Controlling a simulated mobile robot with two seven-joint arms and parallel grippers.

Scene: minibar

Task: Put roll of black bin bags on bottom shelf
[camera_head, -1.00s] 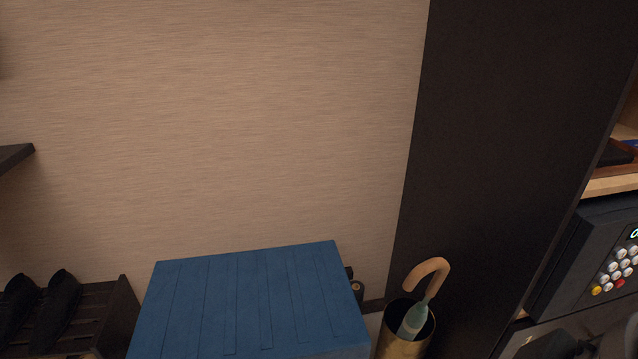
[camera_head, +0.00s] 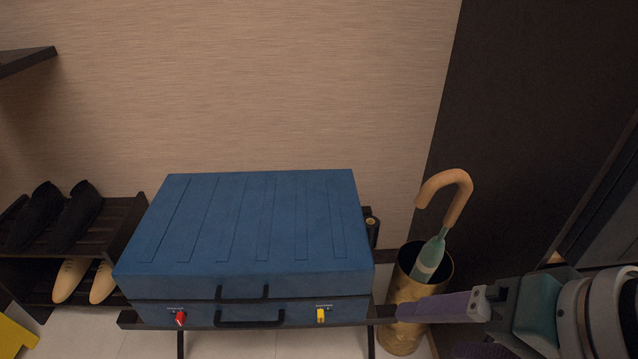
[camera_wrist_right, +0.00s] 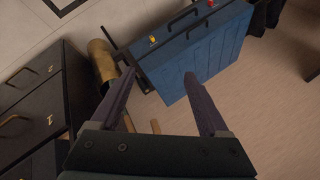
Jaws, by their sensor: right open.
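A small dark cylinder with a tan centre (camera_head: 371,226), which may be the roll of black bin bags, stands just right of the blue suitcase's back corner in the head view. The suitcase hides part of it. In the head view, my right gripper (camera_head: 430,331) reaches in from the lower right, in front of the brass umbrella stand. In the wrist view my right gripper (camera_wrist_right: 160,75) is open, with nothing between its fingers. A low dark rack (camera_head: 112,222) at the left has two levels; which shelf is meant I cannot tell. My left gripper is out of view.
The blue suitcase (camera_head: 250,225) lies on a dark luggage stand. The brass umbrella stand (camera_head: 405,285) holds an umbrella with a tan hooked handle (camera_head: 452,190). Black shoes (camera_head: 75,215) and beige shoes (camera_head: 70,278) are on the rack. A dark panel is at right.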

